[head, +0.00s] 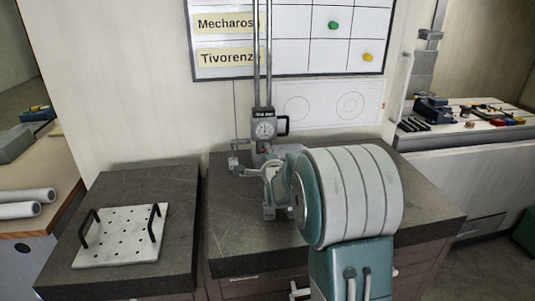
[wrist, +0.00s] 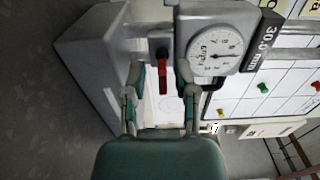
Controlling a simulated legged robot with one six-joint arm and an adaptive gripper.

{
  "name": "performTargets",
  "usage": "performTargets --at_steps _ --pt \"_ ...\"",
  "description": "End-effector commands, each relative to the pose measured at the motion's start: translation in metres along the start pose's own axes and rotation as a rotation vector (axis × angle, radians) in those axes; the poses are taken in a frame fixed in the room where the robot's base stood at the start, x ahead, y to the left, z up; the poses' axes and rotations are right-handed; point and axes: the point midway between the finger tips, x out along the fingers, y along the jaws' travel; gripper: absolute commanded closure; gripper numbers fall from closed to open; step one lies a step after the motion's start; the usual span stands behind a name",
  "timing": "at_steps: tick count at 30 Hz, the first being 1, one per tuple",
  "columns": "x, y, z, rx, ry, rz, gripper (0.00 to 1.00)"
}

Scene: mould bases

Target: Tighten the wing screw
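The height gauge with a round dial (head: 264,129) stands on the dark stone slab, and its dial (wrist: 212,52) is large in the wrist view. Beside the dial in the wrist view is a small red piece with a dark head (wrist: 163,78), which looks like the wing screw. My gripper (wrist: 160,76) is open, its two fingers apart on either side of the red piece in the picture. I cannot tell whether a finger touches it.
The stone slab (head: 228,236) under the gauge has drawers below. A perforated white plate with two black handles (head: 124,234) lies on the left slab. A whiteboard (head: 291,48) hangs behind the gauge columns. A bench with tools (head: 452,139) stands at right.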

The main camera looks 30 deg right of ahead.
Motion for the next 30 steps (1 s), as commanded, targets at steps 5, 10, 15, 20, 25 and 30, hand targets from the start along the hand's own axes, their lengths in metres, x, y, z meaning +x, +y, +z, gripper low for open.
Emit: performTargets --at_steps 5,10,15,20,25,30 --pt "-0.001 0.0 0.0 0.0 -0.001 0.0 0.63" --pt "-0.011 -0.001 0.0 0.0 -0.001 -0.002 0.63" --pt "-0.023 0.0 0.0 0.0 -0.001 0.0 0.63" --pt "-0.034 0.0 0.0 0.0 -0.001 0.0 0.63" --pt "-0.045 -0.001 0.0 0.0 -0.001 -0.001 0.63" --pt "-0.056 -0.001 0.0 -0.001 -0.001 -0.001 0.63"
